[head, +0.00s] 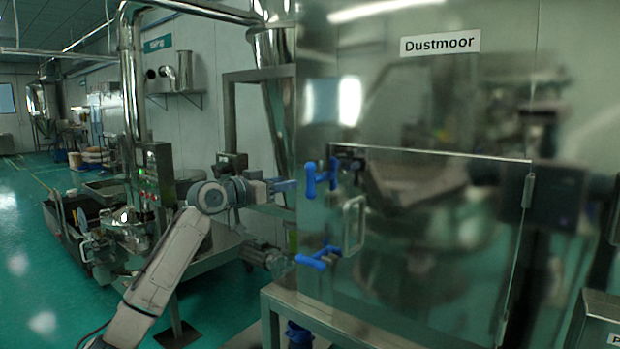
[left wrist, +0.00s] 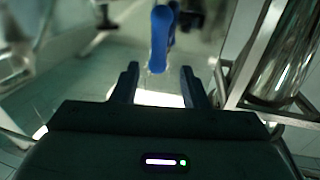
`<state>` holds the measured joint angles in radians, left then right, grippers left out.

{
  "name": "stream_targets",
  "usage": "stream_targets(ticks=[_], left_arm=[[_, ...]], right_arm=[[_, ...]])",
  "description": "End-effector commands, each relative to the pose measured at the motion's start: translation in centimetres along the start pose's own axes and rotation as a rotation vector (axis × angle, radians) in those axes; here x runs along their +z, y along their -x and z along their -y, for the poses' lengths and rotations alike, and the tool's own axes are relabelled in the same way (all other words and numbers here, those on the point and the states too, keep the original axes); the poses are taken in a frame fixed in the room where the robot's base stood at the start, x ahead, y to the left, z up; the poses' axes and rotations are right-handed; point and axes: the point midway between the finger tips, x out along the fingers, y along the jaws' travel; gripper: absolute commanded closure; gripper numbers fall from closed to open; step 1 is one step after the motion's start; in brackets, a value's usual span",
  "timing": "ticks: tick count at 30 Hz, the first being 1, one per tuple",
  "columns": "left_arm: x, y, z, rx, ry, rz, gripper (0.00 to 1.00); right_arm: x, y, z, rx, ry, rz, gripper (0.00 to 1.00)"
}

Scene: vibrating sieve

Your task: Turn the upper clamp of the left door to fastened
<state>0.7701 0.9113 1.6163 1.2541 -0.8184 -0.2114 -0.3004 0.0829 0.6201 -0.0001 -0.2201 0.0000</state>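The machine's steel door (head: 430,240) appears shut, with a pale grab handle (head: 353,225) near its left edge. The upper clamp (head: 311,180) is blue, at the door's upper left corner, its grip standing roughly upright. The lower clamp (head: 312,262) is also blue, with its grip lying closer to level. My left gripper (head: 288,186) is just left of the upper clamp. In the left wrist view my left gripper (left wrist: 162,85) is open and empty, with the blue clamp grip (left wrist: 159,40) just ahead, between the lines of its fingers. Contact is not visible. My right gripper is not in view.
The steel cabinet carries a "Dustmoor" label (head: 440,43). A steel frame (head: 290,305) runs under it. A cone-shaped steel vessel (head: 275,75) stands behind my left gripper. Other machinery (head: 125,240) stands at left, with open green floor (head: 30,290) beyond.

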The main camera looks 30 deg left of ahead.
Motion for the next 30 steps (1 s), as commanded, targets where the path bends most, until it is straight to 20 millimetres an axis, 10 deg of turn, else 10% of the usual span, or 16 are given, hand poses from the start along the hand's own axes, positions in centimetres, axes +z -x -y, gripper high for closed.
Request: stream_targets(ticks=[15, 30], left_arm=[[-0.3, -8.3, -0.1, 0.002, 0.004, 0.002, 0.60], [0.1, -9.5, -0.1, 0.001, -0.001, 0.003, 0.68]], right_arm=[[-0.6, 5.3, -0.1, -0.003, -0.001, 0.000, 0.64], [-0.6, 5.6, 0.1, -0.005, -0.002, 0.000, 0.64]])
